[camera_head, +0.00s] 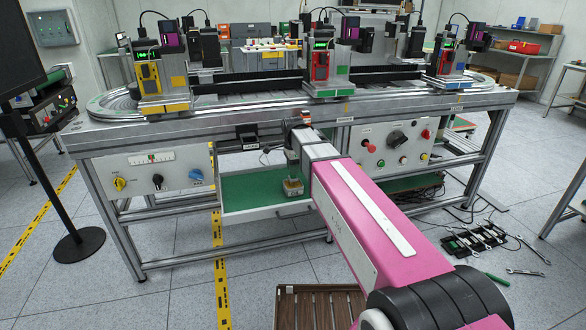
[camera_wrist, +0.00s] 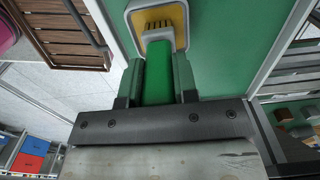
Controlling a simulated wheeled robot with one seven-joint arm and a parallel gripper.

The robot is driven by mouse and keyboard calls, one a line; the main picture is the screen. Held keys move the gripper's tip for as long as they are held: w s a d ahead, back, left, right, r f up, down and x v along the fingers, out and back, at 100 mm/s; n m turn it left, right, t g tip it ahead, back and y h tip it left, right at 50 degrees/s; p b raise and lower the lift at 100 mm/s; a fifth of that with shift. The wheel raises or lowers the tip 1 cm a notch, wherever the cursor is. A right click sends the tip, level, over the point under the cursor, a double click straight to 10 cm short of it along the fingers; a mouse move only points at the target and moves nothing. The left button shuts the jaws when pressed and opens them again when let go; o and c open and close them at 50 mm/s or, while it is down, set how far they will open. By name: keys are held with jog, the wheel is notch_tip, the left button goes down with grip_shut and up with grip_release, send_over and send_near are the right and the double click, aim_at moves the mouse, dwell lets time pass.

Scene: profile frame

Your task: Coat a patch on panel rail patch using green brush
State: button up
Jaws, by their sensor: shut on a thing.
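My gripper (camera_head: 292,163) points down over the open green-lined drawer (camera_head: 250,207) in the head view. In the wrist view its fingers (camera_wrist: 158,82) are shut on the green handle of the green brush (camera_wrist: 158,75). The brush's pale head is at or in a small yellow container with a pale rim (camera_wrist: 134,17); I cannot tell how deep it sits. This container also shows in the head view (camera_head: 292,188), standing on the drawer's green floor. The bench front has a left control panel (camera_head: 137,187) and a right control panel (camera_head: 367,157). I cannot make out the rail patch.
A long bench with a conveyor (camera_head: 270,95) carries several coloured stations above the drawer. A wooden slatted crate (camera_head: 320,305) lies on the floor in front. A black stand (camera_head: 80,243) is at left. Tools and cables (camera_head: 480,240) lie on the floor at right.

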dwell(0.3)
jog(key=shift+r, duration=3.45)
